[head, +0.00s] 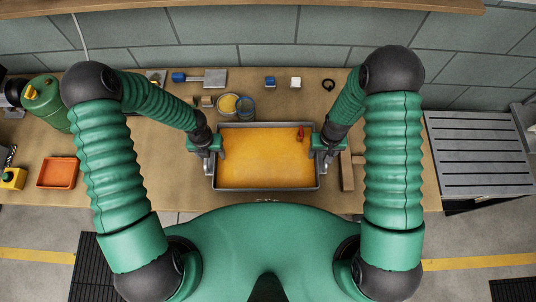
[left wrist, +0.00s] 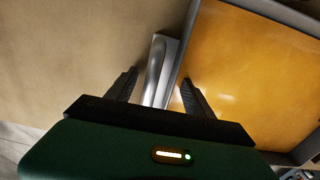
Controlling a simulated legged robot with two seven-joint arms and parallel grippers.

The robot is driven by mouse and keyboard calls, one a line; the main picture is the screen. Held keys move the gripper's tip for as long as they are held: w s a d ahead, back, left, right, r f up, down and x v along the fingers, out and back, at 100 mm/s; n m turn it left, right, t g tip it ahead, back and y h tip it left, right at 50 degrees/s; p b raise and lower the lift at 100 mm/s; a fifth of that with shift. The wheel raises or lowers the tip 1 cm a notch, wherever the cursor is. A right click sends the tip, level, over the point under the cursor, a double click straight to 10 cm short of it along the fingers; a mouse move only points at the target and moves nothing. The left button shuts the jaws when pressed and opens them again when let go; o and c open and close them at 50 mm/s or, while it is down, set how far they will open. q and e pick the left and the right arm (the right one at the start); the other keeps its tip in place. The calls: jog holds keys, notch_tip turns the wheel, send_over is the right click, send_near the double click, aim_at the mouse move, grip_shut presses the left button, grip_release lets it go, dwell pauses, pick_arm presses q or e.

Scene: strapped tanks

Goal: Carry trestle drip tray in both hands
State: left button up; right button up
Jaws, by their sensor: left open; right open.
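The drip tray (head: 266,187) lies on the wooden bench in front of me, a wide grey-rimmed tray with an orange-yellow inside. A small red object (head: 300,134) stands at its far right corner. My left gripper (head: 214,149) is at the tray's left side and my right gripper (head: 327,150) is at its right side. In the left wrist view, the open fingers of my left gripper (left wrist: 160,90) stand on either side of a grey handle (left wrist: 156,72) on the tray's side wall, one finger over the orange inside. My right gripper's fingers are small and partly hidden.
A slatted metal stand (head: 480,155) is at the right, past the bench (head: 120,165). A green can (head: 45,100) and an orange tray (head: 58,173) are at the left. Small items, including a yellow-topped tin (head: 228,103), sit behind the drip tray. A wooden block (head: 347,172) lies to its right.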

pick_arm(q)
jog(key=shift+a, duration=0.35)
pick_arm(e)
jog(key=shift+a+r, duration=0.1)
jog(key=shift+a, duration=0.25)
pick_arm(q)
jog(key=shift+s+a, duration=0.1)
jog(key=shift+c, duration=0.2)
pick_arm(e)
jog(key=shift+c, duration=0.5)
pick_arm(q)
jog(key=shift+d, duration=0.35)
jog(key=c, duration=1)
pick_arm(e)
jog(key=shift+d, duration=0.3)
jog(key=c, duration=1)
pick_arm(q)
jog(key=shift+c, duration=0.9)
pick_arm(e)
jog(key=shift+c, duration=1)
pick_arm(q)
jog(key=shift+a, duration=0.1)
grip_shut()
pick_arm(e)
jog(key=shift+a, duration=0.1)
grip_shut()
